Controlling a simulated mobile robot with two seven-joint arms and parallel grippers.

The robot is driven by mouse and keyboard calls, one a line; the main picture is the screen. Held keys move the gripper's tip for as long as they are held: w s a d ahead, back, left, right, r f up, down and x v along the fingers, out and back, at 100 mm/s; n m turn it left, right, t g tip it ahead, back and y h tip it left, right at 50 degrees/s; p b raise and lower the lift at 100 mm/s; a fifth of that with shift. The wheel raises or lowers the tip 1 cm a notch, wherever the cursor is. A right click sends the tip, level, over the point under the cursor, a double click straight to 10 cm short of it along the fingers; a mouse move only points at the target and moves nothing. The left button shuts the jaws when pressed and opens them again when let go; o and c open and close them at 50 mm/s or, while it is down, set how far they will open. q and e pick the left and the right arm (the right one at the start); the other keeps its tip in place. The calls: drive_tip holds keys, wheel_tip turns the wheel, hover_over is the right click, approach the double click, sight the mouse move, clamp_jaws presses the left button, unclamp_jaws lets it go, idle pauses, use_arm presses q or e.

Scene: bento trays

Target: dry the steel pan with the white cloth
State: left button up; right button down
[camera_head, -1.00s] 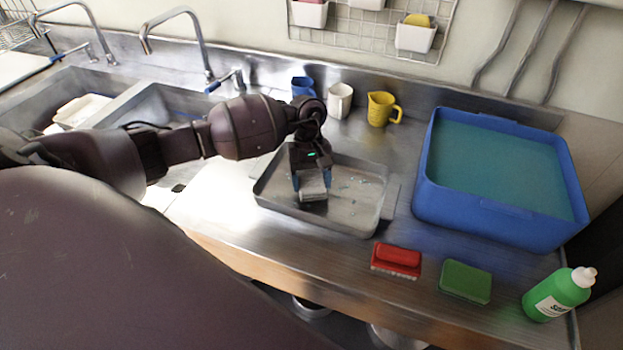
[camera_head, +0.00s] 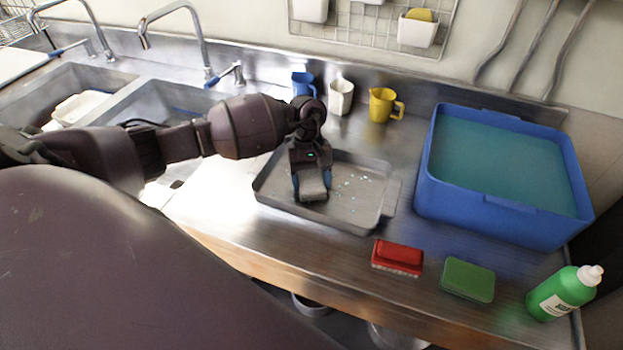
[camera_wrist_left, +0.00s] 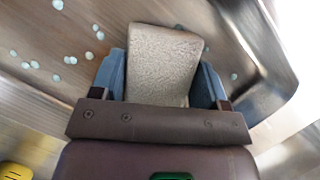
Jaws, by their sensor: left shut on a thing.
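The steel pan (camera_head: 340,216) lies on the steel counter, a shallow rectangular tray with water drops on the right part of its floor. My left gripper (camera_head: 312,184) is over the left half of the pan, shut on the folded white cloth (camera_head: 312,191). In the left wrist view the cloth (camera_wrist_left: 165,62) sits between the two blue fingers of the gripper (camera_wrist_left: 163,85). Several drops show on the pan floor (camera_wrist_left: 40,30) left of the cloth and one or two to its right. Whether the cloth touches the floor is hard to tell. My right gripper is not in view.
A blue tub of water (camera_head: 505,205) stands right of the pan. A red brush (camera_head: 398,256), a green sponge (camera_head: 467,279) and a green bottle (camera_head: 563,293) line the front. Blue (camera_head: 303,84), white (camera_head: 340,97) and yellow (camera_head: 382,105) cups stand behind. Sinks (camera_head: 165,106) are at left.

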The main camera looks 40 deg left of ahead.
sight(324, 184)
use_arm(q)
drive_tip(key=shift+d, duration=0.15)
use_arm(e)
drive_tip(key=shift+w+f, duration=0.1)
use_arm(q)
drive_tip(key=shift+w+d+f+b, duration=0.15)
drive_tip(key=shift+d+b, duration=0.25)
drive_tip(key=shift+d, duration=0.4)
drive_tip(key=shift+w+d, duration=0.25)
drive_tip(key=shift+d, duration=0.4)
drive_tip(key=shift+w+d+b, duration=0.25)
drive_tip(key=shift+d+b, duration=0.45)
drive_tip(key=shift+d, duration=0.35)
drive_tip(key=shift+w+d, duration=0.1)
drive_tip(key=shift+d, duration=0.5)
drive_tip(key=shift+b, duration=0.3)
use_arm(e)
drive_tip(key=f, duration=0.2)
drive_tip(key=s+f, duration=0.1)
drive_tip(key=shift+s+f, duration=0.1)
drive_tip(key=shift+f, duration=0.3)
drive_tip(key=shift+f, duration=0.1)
use_arm(q)
drive_tip(key=shift+a, duration=0.1)
